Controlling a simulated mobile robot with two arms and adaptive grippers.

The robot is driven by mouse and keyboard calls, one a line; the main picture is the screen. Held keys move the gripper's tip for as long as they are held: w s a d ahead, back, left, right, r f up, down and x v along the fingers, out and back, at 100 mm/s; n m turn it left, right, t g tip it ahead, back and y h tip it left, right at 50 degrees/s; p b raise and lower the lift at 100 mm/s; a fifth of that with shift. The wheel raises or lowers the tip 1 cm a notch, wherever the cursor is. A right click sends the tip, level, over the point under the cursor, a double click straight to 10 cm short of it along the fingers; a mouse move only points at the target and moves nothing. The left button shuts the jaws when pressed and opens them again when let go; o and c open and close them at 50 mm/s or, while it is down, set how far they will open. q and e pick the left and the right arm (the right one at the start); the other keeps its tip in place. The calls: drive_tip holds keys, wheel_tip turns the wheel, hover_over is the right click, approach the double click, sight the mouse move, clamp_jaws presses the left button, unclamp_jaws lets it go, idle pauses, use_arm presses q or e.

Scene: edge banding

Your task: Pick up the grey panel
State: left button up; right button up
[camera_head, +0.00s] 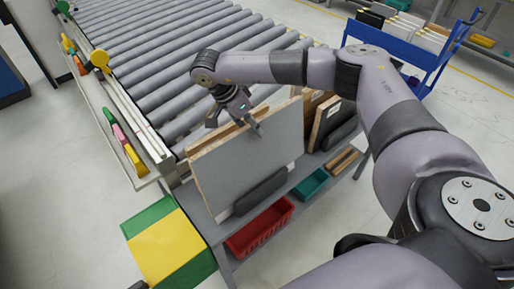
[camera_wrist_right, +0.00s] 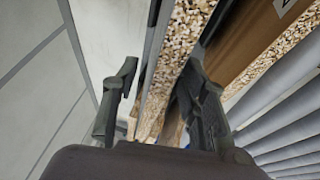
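The grey panel (camera_head: 255,160) stands upright on edge at the front of the rack, beside the roller conveyor. In the right wrist view, the panel's chipboard edge (camera_wrist_right: 180,55) runs between the fingers. My right gripper (camera_head: 248,122) is at the panel's top edge, fingers pointing down with one on each side; it also shows in the right wrist view (camera_wrist_right: 162,105). The fingers are apart. A gap shows between the left finger and the panel; contact on the other side is unclear. My left gripper is not in view.
The roller conveyor (camera_head: 175,60) lies behind the panel. More brown panels (camera_head: 325,118) stand to its right. A red bin (camera_head: 260,228) and a teal bin (camera_head: 311,184) sit below. A yellow-green block (camera_head: 165,245) is at the front left. A blue cart (camera_head: 405,50) stands at the back right.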

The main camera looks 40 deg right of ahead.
drive_tip(key=shift+f, duration=0.1)
drive_tip(key=shift+c, duration=0.2)
clamp_jaws()
idle(0.8)
drive_tip(key=shift+w+r, duration=0.1)
drive_tip(key=shift+r, duration=0.1)
